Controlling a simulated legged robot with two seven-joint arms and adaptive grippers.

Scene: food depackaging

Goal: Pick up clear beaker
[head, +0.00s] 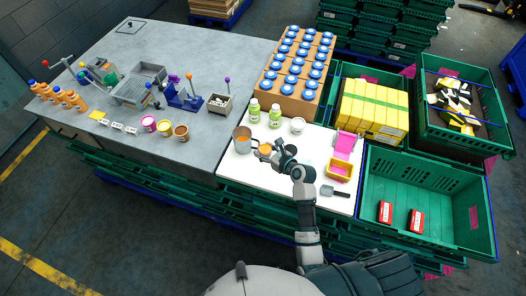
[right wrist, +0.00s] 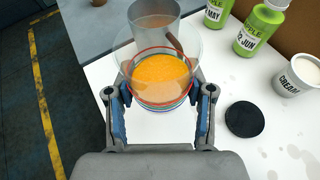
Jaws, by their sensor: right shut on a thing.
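My right gripper (head: 257,149) reaches over the white worktop near its left edge. It is shut on the clear beaker (head: 266,148), which holds something orange. In the right wrist view the clear beaker (right wrist: 160,80) stands between the two fingers of my right gripper (right wrist: 160,105), with a red ring round its upper part. Whether the two touch I cannot tell. My left gripper is out of view.
Two green bottles (head: 275,117) and a white cup (head: 298,125) stand behind the gripper. A black disc (right wrist: 245,119) lies to the right. A pink and yellow tray (head: 339,172) and a dark spatula (head: 335,192) are further right. A green crate (head: 430,195) borders the worktop.

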